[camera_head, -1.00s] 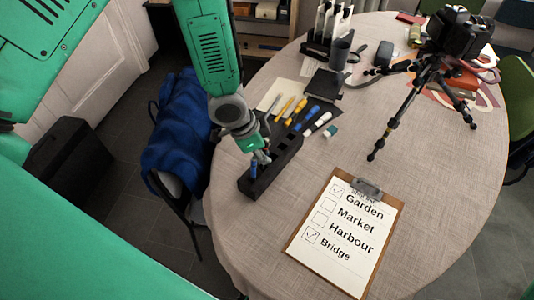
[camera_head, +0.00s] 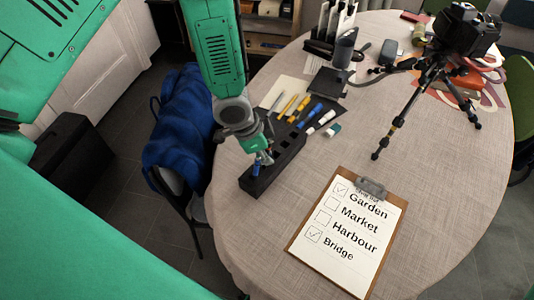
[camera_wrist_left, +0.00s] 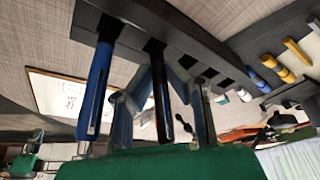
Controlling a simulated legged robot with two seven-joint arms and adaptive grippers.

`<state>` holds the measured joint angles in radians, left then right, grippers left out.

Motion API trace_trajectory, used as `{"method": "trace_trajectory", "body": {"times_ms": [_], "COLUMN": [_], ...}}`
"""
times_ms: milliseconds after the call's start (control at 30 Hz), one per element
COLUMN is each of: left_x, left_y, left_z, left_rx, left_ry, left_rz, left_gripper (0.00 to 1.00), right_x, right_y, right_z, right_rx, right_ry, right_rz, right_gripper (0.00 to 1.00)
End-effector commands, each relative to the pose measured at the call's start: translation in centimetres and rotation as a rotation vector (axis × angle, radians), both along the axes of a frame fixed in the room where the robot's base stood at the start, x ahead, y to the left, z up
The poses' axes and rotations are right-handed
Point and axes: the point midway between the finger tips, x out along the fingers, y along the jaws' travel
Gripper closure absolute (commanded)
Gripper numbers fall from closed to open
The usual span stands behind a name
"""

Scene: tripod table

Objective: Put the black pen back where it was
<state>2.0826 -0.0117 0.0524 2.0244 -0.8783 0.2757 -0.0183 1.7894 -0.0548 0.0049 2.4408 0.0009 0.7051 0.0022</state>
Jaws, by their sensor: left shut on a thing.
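My left gripper (camera_head: 265,158) is at the near part of the black slotted holder (camera_head: 290,153) on the table. In the left wrist view, the gripper (camera_wrist_left: 168,108) is shut on the black pen (camera_wrist_left: 161,95). The pen's far end meets a square slot of the holder (camera_wrist_left: 190,42); how deep it sits I cannot tell. A blue pen (camera_wrist_left: 96,90) stands in the neighbouring slot, beside the gripper finger. It also shows in the head view (camera_head: 256,169). Other slots further along look empty. My right gripper is not in view.
Several markers (camera_head: 300,108) lie on a dark mat beyond the holder. A clipboard (camera_head: 345,232) with a checklist lies to the right, Garden and Bridge ticked. A camera tripod (camera_head: 427,83) stands at the back right. Bare tablecloth (camera_head: 240,235) lies in front of the holder.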

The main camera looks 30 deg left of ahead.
Motion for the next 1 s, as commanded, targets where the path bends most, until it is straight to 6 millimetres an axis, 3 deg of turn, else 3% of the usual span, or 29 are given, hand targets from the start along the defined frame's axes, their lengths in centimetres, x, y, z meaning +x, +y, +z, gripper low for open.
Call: {"method": "trace_trajectory", "body": {"times_ms": [433, 500, 533, 1000], "left_x": [0.01, -0.01, -0.01, -0.03], "left_y": [0.08, 0.06, 0.06, 0.14], "left_z": [-0.60, -0.62, -0.62, -0.46], "left_rx": [0.002, 0.002, 0.002, 0.003], "left_ry": [0.003, 0.004, 0.004, 0.001], "left_rz": [0.001, 0.000, 0.000, 0.001], "left_gripper": [1.00, 0.72, 0.65, 0.65], "right_x": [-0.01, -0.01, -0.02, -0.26], "right_y": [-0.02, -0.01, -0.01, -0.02], "right_z": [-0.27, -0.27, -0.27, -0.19], "right_rx": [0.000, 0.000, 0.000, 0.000], "right_ry": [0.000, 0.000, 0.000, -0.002], "right_rz": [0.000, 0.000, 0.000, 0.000], "right_gripper": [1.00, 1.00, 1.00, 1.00]}}
